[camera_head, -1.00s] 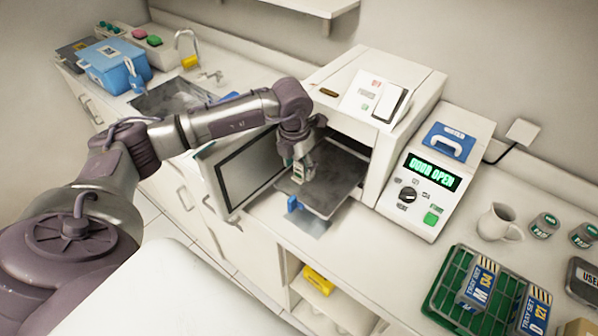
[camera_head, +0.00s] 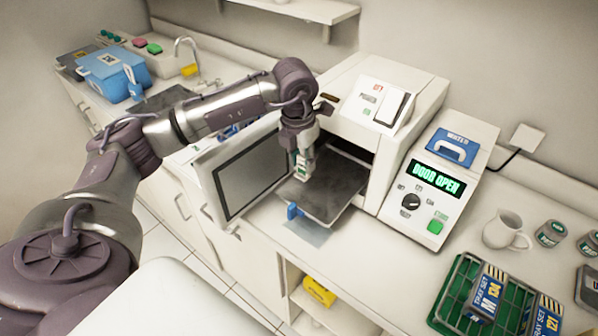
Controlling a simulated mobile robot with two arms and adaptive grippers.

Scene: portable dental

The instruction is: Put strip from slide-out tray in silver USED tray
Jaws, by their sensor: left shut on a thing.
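The slide-out tray (camera_head: 327,198) is a dark metal plate with a blue handle (camera_head: 293,211), pulled out of the white sterilizer's open chamber. My left gripper (camera_head: 301,172) points down over the tray's left part, near the open door. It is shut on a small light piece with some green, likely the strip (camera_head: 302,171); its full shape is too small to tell. Whether the piece touches the tray I cannot tell. The silver USED tray (camera_head: 587,288) is cut off at the right edge of the view. My right gripper is not in view.
The sterilizer's open door (camera_head: 246,178) stands left of the tray. A control unit (camera_head: 436,185) reads DOOR OPEN.

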